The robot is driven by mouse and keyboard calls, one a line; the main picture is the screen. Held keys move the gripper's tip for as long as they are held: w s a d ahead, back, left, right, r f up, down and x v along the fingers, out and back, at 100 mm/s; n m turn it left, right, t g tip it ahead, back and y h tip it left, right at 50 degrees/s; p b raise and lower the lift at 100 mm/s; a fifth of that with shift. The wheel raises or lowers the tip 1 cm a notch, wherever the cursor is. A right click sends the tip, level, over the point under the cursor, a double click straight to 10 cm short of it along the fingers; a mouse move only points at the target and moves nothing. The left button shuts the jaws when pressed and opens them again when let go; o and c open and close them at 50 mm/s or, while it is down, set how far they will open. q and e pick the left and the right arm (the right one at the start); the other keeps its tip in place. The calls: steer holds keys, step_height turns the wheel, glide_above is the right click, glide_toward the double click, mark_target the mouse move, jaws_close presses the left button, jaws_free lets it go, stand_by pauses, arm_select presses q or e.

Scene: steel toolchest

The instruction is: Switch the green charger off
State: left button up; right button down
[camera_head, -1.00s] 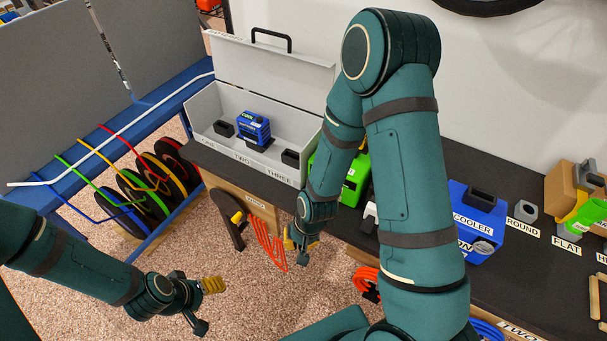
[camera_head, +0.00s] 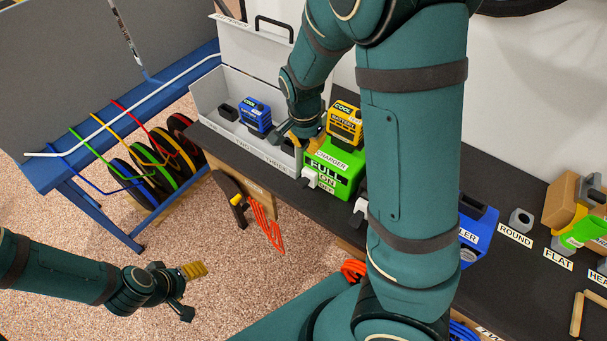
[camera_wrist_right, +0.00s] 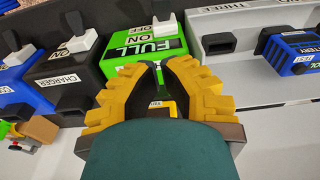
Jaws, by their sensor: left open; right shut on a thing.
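The green charger (camera_head: 340,178) stands on the dark bench in the head view, with FULL, ON and OFF labels on its front. It also shows in the wrist view (camera_wrist_right: 180,48). Its white switch (camera_wrist_right: 168,30) is at the ON and OFF labels; I cannot tell its setting. A yellow battery (camera_head: 345,122) sits at the top of the charger. My right gripper (camera_head: 320,138) is at the battery and shut on it; the fingers (camera_wrist_right: 155,82) hide most of it in the wrist view. My left gripper (camera_head: 190,290) is open and empty over the floor.
A white toolbox (camera_head: 215,88) with a blue battery (camera_head: 256,115) stands left of the charger. A dark charger with a white switch (camera_wrist_right: 78,42) is beside the green one. My right arm hides part of the bench.

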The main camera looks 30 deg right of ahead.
steer(key=shift+f, duration=0.15)
steer(key=b, duration=0.3)
glide_above(306, 182)
steer(key=d, duration=0.1)
step_height(306, 182, down, 9)
steer(key=shift+w+d+f, duration=0.1)
steer(key=shift+w+f, duration=0.05)
steer(key=shift+f, duration=0.05)
steer(key=f, duration=0.1)
steer(key=a+f, duration=0.1)
steer(key=f, duration=0.1)
steer(key=shift+f, duration=0.1)
arm_select(q)
steer(key=shift+d+f, duration=0.1)
steer(key=shift+f, duration=1.7)
arm_select(e)
steer(key=shift+s+a+f, duration=0.25)
steer(key=shift+f, duration=0.2)
steer(key=shift+w, duration=0.1)
